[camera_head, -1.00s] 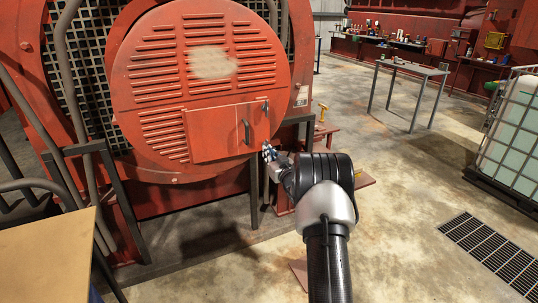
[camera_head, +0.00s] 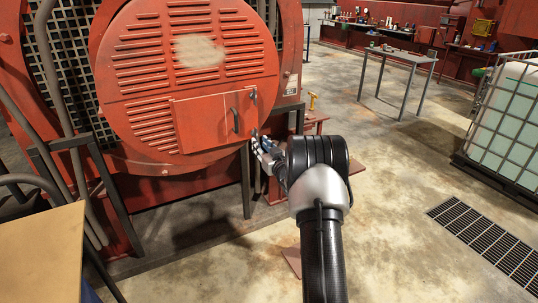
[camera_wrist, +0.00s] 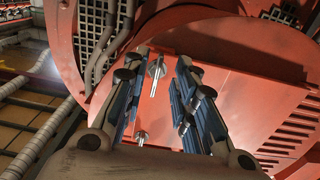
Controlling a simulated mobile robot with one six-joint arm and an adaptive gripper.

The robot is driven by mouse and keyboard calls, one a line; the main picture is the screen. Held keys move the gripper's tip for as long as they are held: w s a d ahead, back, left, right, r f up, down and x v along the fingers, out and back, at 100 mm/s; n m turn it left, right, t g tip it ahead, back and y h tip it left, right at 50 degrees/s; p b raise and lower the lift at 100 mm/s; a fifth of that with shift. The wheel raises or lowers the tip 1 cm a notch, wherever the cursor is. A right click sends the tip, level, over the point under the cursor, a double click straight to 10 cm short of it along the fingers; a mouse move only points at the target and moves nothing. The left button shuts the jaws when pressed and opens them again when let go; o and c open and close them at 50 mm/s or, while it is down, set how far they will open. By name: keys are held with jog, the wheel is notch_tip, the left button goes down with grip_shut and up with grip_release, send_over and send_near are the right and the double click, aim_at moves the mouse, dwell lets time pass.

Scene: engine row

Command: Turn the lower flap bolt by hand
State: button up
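The red flap (camera_head: 205,122) with a dark handle (camera_head: 235,120) is closed in the round louvred cover. Its upper bolt (camera_head: 253,96) shows at the flap's right edge. My gripper (camera_head: 262,143) is at the flap's lower right corner and covers the lower bolt in the head view. The wrist view appears upside down relative to the head view. There the lower flap bolt (camera_wrist: 156,72), a silvery bolt with a long bar, shows between my two spread fingers, with a gap on both sides. The upper bolt (camera_wrist: 141,137) is nearer the wrist view's bottom edge. Finger contact is not visible.
A dark metal frame (camera_head: 85,140) and a tan tabletop (camera_head: 40,250) stand at the left. A grey table (camera_head: 400,55), a caged liquid tank (camera_head: 505,120) and a floor grate (camera_head: 490,240) are at the right.

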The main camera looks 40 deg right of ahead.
jog(key=v, duration=1)
jog(key=shift+w, duration=0.1)
jog(key=w+a+r+g, duration=0.1)
jog(key=a+r+g, duration=0.2)
jog(key=a+r, duration=0.55)
jog(key=s+a+r+g, duration=0.3)
jog(key=s+a, duration=0.4)
jog(key=a, duration=0.4)
jog(key=s+a+f+n+g+y, duration=0.1)
jog(key=s+a+g+y, duration=0.1)
jog(key=s+a, duration=0.8)
jog(key=s+a+f+n+g+y, duration=0.2)
jog(key=s+a, duration=0.7)
jog(key=s, duration=0.9)
jog(key=g, duration=0.2)
jog(key=shift+a+g+y, duration=0.3)
jog(key=shift+a+g, duration=0.1)
